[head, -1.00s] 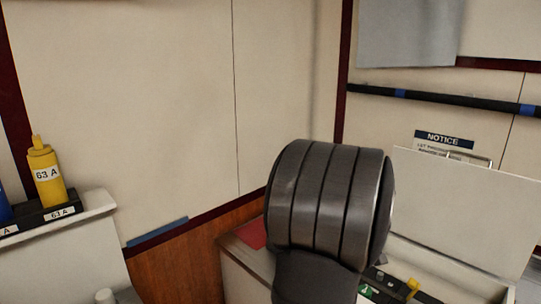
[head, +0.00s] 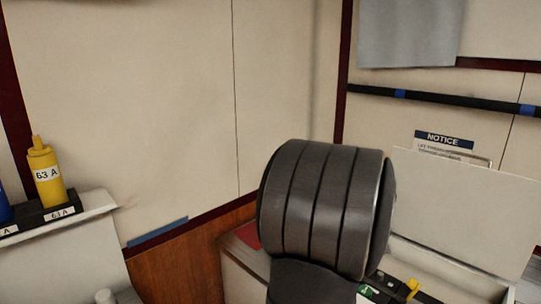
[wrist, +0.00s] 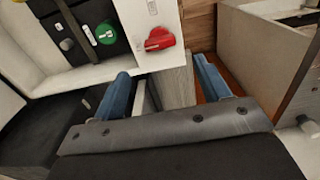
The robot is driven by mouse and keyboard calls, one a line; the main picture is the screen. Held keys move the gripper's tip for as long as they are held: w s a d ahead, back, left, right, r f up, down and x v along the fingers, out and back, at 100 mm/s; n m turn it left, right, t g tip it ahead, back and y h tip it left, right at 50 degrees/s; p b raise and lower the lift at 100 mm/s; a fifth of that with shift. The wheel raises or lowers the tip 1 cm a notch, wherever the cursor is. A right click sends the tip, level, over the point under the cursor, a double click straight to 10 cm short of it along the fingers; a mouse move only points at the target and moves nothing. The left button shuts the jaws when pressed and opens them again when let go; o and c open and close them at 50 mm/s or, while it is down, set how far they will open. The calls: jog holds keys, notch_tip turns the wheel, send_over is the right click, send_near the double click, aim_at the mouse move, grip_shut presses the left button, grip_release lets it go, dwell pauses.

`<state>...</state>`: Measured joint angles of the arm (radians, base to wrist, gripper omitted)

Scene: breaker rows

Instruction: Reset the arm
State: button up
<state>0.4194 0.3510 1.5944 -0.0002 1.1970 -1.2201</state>
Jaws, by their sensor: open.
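My gripper (wrist: 163,92) shows in the wrist view with its two blue fingers spread apart and nothing between them. Ahead of it is a white panel or cabinet top with a red switch handle (wrist: 160,39) and a black unit with a round green label (wrist: 107,34). The red handle lies beyond the fingertips, apart from them. In the head view my dark arm link fills the lower middle and hides part of the open white box (head: 465,225). My gripper is not visible in the head view.
A yellow piece (head: 413,286) shows at the bottom right. A notice sign (head: 444,139) and a dark rail (head: 440,101) are on the right wall.

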notch_tip(320, 180, down, 9)
jog(key=shift+r, duration=0.15)
jog(key=shift+m, duration=0.3)
jog(key=m, duration=0.3)
jog(key=shift+m, duration=0.4)
jog(key=m, duration=0.4)
jog(key=shift+m, duration=0.3)
jog(key=m, duration=0.3)
jog(key=shift+m, duration=0.4)
jog(key=m, duration=0.4)
